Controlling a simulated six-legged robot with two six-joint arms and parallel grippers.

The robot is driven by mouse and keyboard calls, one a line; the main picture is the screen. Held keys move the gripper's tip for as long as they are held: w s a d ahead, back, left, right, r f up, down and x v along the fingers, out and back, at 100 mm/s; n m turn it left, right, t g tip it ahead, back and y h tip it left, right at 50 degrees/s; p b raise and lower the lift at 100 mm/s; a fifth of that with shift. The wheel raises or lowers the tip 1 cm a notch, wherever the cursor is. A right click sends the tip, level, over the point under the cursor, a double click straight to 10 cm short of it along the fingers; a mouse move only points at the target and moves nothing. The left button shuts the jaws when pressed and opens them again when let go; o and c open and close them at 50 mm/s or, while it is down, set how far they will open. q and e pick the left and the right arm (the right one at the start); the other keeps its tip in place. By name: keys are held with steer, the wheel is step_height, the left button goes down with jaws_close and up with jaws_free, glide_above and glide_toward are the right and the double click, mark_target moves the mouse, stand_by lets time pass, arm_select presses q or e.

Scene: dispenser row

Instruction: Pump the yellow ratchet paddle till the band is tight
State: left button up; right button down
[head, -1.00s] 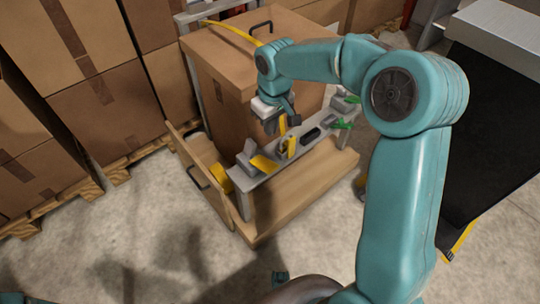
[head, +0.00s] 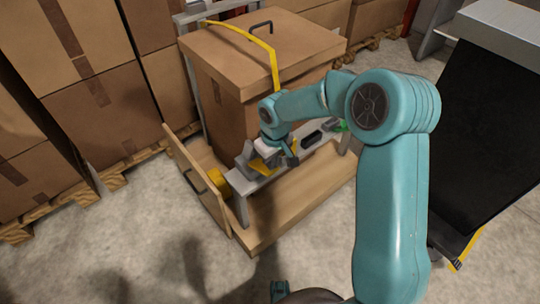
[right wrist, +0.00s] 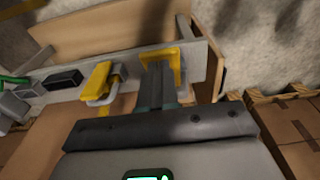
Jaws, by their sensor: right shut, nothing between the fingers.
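The yellow paddle (head: 262,166) sticks out from a grey ratchet housing (head: 244,155) at the left end of the grey rail; it also shows in the right wrist view (right wrist: 175,60). My right gripper (head: 287,158) is shut and empty, low over the rail beside the paddle. In the right wrist view its fingertips (right wrist: 157,66) overlap the paddle's near left edge; I cannot tell whether they touch. The yellow band (head: 262,45) runs over the big cardboard box (head: 225,70) and down its front. Its lower end is hidden behind my arm. My left gripper is out of view.
A second yellow lever with a grey loop (right wrist: 103,82) and a black block (right wrist: 63,79) sit farther along the rail (right wrist: 215,62). A wooden flap with a handle (head: 198,180) stands at the left. Bare floor lies in front.

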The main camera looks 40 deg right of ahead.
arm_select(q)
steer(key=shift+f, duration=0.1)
arm_select(e)
steer(key=f+t+b, duration=0.1)
steer(key=b, duration=0.1)
steer(key=shift+s+b, duration=0.3)
steer(key=shift+s, duration=0.1)
arm_select(q)
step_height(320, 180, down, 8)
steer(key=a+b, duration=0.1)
steer(key=b, duration=0.5)
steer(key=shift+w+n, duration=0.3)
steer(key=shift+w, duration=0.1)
arm_select(e)
steer(key=s+f+t, duration=0.2)
steer(key=f, duration=0.1)
steer(key=shift+d, duration=0.1)
